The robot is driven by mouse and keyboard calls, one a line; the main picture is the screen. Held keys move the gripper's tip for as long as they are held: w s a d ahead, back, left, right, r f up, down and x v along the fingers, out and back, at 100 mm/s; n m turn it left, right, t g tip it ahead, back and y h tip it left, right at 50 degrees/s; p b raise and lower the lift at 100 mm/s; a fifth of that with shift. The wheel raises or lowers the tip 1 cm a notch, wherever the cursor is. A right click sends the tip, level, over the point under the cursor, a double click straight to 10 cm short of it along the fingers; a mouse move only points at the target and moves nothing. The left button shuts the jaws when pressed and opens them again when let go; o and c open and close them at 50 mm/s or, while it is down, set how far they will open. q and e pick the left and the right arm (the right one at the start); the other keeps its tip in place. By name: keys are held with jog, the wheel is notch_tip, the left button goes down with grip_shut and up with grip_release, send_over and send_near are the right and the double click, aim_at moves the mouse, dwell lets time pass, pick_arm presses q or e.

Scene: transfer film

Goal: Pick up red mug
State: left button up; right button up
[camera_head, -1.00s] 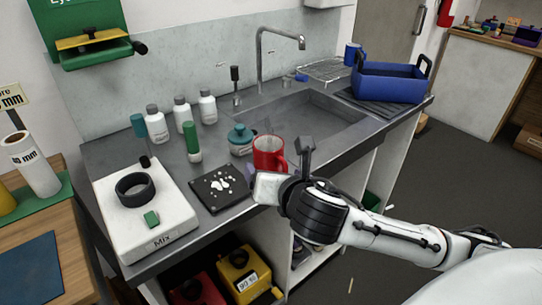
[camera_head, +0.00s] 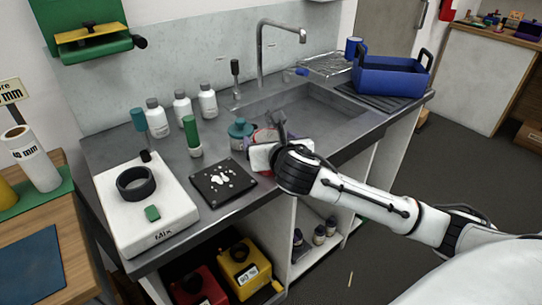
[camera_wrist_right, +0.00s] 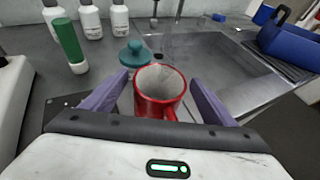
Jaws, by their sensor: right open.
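The red mug (camera_wrist_right: 160,92) stands upright on the grey counter, in front of the sink, with its opening up. In the right wrist view it sits between the two purple fingers of my right gripper (camera_wrist_right: 160,98), which are open, one on each side with a gap to the mug. The mug's handle points toward the gripper. In the head view my right gripper (camera_head: 262,142) hides most of the red mug (camera_head: 264,134), leaving only part of its rim and side visible. My left gripper does not show.
A teal-lidded jar (camera_head: 240,132) stands close left of the mug. A green bottle (camera_head: 192,138), white bottles (camera_head: 182,107) and a black spotted plate (camera_head: 222,182) are further left. The sink (camera_head: 310,112) lies behind. A blue crate (camera_head: 392,78) is at the right.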

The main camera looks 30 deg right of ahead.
jog(key=shift+w+f, duration=0.1)
jog(key=shift+w, duration=0.05)
jog(key=c, duration=1.7)
jog(key=shift+c, duration=0.5)
